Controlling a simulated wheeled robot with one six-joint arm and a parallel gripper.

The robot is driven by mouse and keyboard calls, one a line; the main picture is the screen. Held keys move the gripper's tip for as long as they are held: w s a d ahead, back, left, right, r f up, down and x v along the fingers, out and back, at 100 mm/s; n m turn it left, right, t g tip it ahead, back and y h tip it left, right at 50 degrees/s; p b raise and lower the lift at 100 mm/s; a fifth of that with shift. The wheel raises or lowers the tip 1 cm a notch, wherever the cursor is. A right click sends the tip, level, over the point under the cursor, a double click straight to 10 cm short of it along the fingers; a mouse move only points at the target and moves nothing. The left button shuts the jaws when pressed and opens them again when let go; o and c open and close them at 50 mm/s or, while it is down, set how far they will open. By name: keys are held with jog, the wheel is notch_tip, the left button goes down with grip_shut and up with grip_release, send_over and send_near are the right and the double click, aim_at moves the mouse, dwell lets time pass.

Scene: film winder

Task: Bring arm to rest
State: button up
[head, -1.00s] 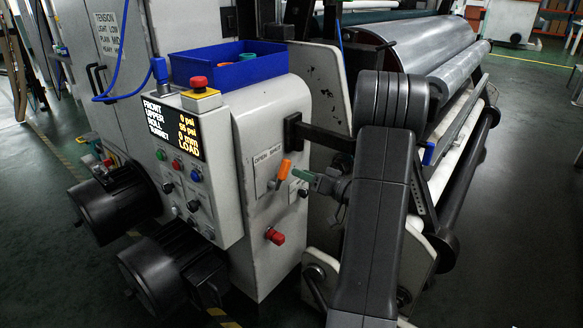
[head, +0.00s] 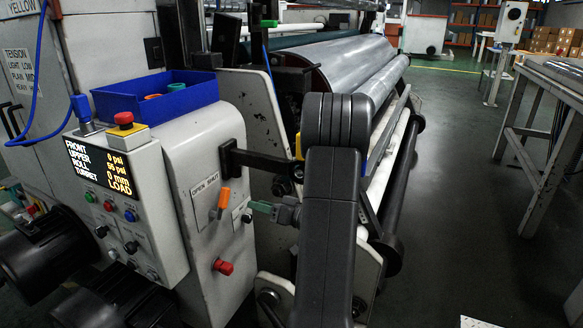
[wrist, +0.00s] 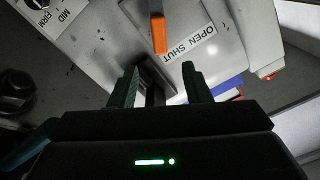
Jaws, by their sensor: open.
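My arm (head: 330,220) stands upright and bent in front of the machine in the head view. My gripper (head: 262,208) reaches left from behind it, with green fingers, just right of an orange lever (head: 223,201) on the white machine housing. In the wrist view my gripper (wrist: 160,68) has its two green fingers apart with nothing held between the tips. The orange lever (wrist: 158,32) lies beyond the fingertips, beside the OPEN SHUT label (wrist: 190,45), and appears clear of them.
A control panel (head: 110,205) with a display and red stop button is at left, below a blue bin (head: 155,97). A red knob (head: 223,267) sits below the lever. A large roll (head: 350,62) lies behind my arm. Floor (head: 450,190) is open at right, before a table (head: 540,95).

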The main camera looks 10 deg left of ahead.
aim_at(228, 195)
jog(key=b+x, duration=0.2)
jog(key=x, duration=1)
jog(key=shift+w+a, duration=0.2)
jog(key=shift+a, duration=0.15)
jog(key=shift+d+r, duration=0.1)
